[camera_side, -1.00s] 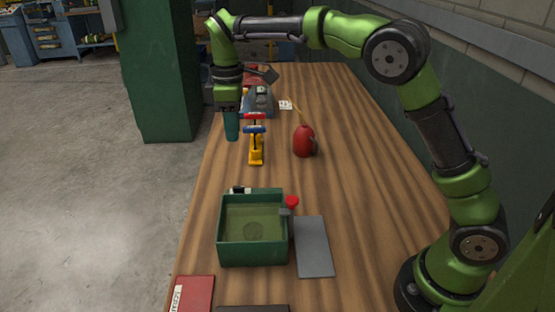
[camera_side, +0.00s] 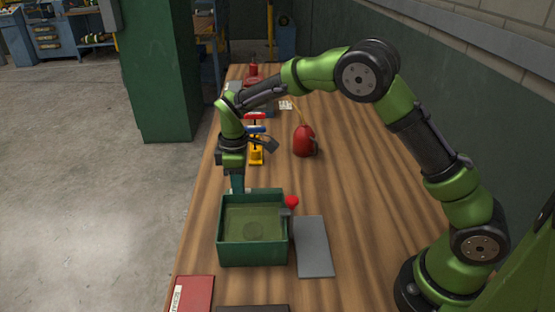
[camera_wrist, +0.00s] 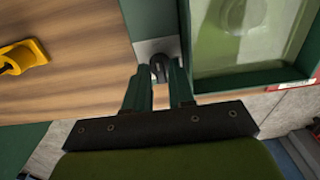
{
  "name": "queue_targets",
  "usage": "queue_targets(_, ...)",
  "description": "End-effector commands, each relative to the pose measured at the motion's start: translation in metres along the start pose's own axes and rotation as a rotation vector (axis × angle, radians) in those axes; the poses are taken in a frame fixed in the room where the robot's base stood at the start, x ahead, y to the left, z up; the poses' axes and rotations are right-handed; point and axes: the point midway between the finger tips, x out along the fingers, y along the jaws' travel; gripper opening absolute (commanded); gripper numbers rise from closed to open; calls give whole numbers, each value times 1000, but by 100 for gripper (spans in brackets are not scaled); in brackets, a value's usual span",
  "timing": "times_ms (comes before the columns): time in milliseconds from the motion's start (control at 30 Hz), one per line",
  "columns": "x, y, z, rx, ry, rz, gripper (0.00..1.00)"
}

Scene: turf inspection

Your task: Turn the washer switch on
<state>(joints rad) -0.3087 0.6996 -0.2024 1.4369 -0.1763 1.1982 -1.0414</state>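The washer is an open green box (camera_side: 282,258) with a murky green basin, near the table's front left; its rim and basin also show at the right of the wrist view (camera_wrist: 202,86). The switch is a small dark knob (camera_wrist: 158,68) on a pale grey plate beside the washer's wall. My gripper (camera_side: 237,186) points down at the washer's far left corner and hides the switch in the side view. In the wrist view, the fingers of my gripper (camera_wrist: 160,78) stand apart, with the knob showing between their tips. I cannot tell whether they touch it.
A yellow clamp (camera_side: 256,155) and a red oil can (camera_side: 304,142) stand beyond the washer. A red knob (camera_side: 292,202) and a flat grey plate (camera_side: 313,246) are to its right. A red book (camera_side: 193,293) lies in front. The table's right side is clear.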

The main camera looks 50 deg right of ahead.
Motion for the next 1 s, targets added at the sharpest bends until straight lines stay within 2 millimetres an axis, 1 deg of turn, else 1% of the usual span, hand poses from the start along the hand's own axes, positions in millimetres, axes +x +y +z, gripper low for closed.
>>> queue_targets(200, 0, 0, 0, 0, 0, 0, 23)
queue_targets(267, 0, 0, 0, 0, 0, 0, 14)
queue_targets(300, 0, 0, 0, 0, 0, 0, 8)
queue_targets(367, 0, 0, 0, 0, 0, 0, 0)
queue_targets(733, 0, 0, 0, 26, 0, 0, 0)
queue_targets(867, 0, 0, 0, 77, 0, 0, 0)
queue_targets(1000, -1, 0, 0, 168, 0, 0, 0)
